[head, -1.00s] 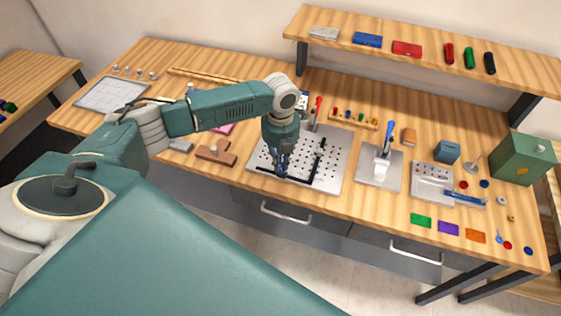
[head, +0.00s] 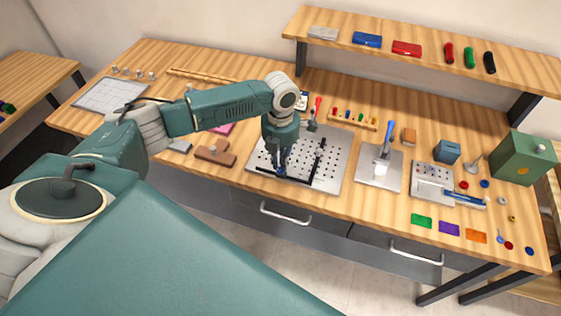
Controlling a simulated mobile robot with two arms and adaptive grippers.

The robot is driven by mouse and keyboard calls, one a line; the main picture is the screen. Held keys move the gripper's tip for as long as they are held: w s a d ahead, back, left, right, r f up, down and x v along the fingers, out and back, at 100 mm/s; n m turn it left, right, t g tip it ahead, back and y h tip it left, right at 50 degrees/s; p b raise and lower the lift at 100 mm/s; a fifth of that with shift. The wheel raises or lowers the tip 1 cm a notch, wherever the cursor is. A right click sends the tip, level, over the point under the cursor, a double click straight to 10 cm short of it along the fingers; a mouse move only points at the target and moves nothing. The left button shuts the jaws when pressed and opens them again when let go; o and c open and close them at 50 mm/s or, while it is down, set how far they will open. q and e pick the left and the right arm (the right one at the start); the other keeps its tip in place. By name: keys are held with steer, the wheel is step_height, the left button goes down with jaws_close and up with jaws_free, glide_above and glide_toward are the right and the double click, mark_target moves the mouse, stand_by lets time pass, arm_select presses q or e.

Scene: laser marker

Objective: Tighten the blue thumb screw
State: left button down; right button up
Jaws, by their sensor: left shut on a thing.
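The perforated metal plate (head: 335,172) lies on the bench with black fence bars (head: 305,182) on it. My left gripper (head: 282,170) points down over the plate's front left part, low at the front bar. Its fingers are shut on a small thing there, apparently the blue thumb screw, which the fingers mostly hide. My right gripper is not in view.
A red-handled clamp (head: 316,108) stands at the plate's back edge. To the right are a blue-handled stand (head: 386,140), a small fixture plate (head: 430,182) and a green box (head: 522,157). A brown block (head: 215,155) lies to the left. A shelf (head: 430,62) overhangs the back.

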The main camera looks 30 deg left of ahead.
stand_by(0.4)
arm_select(q)
steer(key=c, duration=1.8)
jaws_free()
steer(key=shift+o, duration=0.2)
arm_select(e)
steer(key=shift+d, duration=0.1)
arm_select(q)
steer(key=shift+r, duration=0.1)
step_height(320, 180, up, 12)
